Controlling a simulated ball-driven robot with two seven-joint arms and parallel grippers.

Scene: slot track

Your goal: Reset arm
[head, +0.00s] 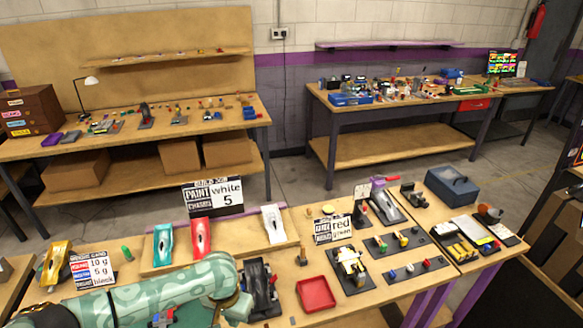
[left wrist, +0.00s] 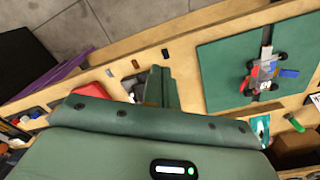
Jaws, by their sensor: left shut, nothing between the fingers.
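My left arm, in pale green patterned covering, comes in from the left in the head view and bends down at its right end. My left gripper (left wrist: 160,88) is shut and empty in the left wrist view, over the light wooden table near its edge. A green mat (left wrist: 218,75) lies to its right, apart from it. A small red, grey and blue car (left wrist: 262,75) with black wheels sits on that mat. In the head view my arm hides most of the mat. My right gripper is in neither view.
A red tray (head: 316,294) and a black track piece (head: 260,287) are right of my arm. Teal (head: 163,243), red (head: 201,237) and white (head: 273,224) car bodies stand behind it on a board. A yellow body (head: 56,263) is at the left. Signs stand among them.

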